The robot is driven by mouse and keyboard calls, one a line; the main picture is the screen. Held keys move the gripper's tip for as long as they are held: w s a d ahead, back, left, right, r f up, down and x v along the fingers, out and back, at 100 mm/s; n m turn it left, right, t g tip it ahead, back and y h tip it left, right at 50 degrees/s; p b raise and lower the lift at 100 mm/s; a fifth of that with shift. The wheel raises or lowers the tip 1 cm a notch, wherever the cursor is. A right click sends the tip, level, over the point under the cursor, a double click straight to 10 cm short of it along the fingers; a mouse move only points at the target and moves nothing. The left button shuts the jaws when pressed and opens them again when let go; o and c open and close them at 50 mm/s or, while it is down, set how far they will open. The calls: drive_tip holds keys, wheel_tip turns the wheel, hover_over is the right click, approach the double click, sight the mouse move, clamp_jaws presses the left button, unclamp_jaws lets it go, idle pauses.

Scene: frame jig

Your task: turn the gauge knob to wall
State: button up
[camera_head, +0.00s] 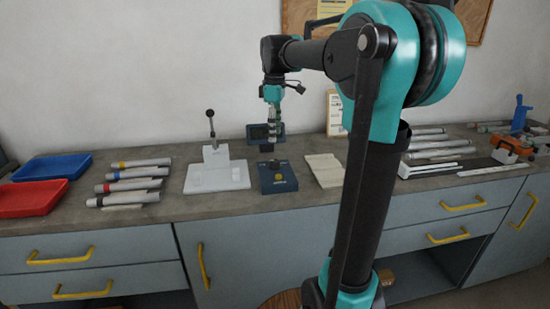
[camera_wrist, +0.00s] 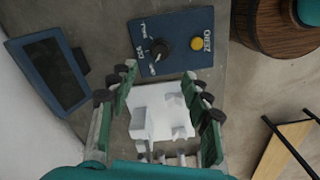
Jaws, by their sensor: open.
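The gauge box (camera_head: 278,180) is a dark blue block on the bench, below my gripper. In the wrist view, its black round knob (camera_wrist: 159,47) stands on its face with small white labels around it. I cannot read these labels with certainty, nor clearly see where the knob points. A yellow button (camera_wrist: 196,44) beside the word ZERO is to the knob's right. My gripper (camera_head: 272,133) is open and above the gauge. In the wrist view, its fingers (camera_wrist: 162,88) are spread apart with nothing between them, and the knob lies beyond their tips.
A dark display (camera_head: 262,132) stands behind the gauge. A white fixture with a lever (camera_head: 217,178) is left of it, a beige block (camera_head: 326,170) right. Metal tubes (camera_head: 135,180), a red tray (camera_head: 33,198) and a blue tray (camera_head: 52,167) lie further left.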

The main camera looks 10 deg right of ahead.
sight(275, 161)
wheel_tip(275, 161, down, 10)
drive_tip(key=shift+f, duration=0.1)
drive_tip(key=shift+c, duration=0.6)
clamp_jaws()
